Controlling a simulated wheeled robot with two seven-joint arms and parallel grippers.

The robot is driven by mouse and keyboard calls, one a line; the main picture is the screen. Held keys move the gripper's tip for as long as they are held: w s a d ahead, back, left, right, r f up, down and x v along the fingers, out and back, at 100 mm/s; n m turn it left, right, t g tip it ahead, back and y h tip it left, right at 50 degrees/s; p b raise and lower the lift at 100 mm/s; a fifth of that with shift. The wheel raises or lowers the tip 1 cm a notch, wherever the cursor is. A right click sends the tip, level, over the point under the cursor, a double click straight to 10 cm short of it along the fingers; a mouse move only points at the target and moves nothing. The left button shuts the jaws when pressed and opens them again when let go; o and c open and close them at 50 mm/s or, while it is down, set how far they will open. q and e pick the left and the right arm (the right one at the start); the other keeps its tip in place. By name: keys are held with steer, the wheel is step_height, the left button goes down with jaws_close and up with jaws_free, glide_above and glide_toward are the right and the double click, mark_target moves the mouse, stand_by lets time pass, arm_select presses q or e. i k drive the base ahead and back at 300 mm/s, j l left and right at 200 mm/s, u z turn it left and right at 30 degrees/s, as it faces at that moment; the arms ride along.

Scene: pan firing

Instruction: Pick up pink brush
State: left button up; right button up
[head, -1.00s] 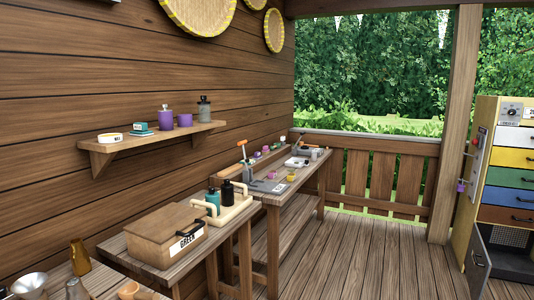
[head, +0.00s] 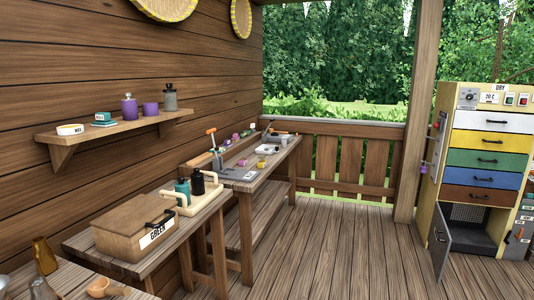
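I cannot make out a pink brush for certain. Small pink and purple items (head: 235,137) lie along the wall side of the far workbench (head: 262,180), too small to identify. A small yellowish item (head: 261,163) and a purple one lie nearer its front edge. A tool with an orange head (head: 211,132) stands upright at the bench's near end. Neither of my grippers is in view.
A wall shelf (head: 115,130) holds purple containers. A drawer cabinet (head: 445,140) with an open lower door (head: 440,245) stands right. The plank floor (head: 340,250) between is clear.

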mark_target(235, 139)
steer(key=i+l+z, duration=0.4)
steer(key=i, duration=0.8)
steer(key=i+l+z, duration=0.1)
steer(key=i+z, duration=0.3)
steer(key=i, duration=0.8)
steer(key=i+u, duration=0.1)
steer(key=i, duration=1.75)
steer(key=l, duration=0.1)
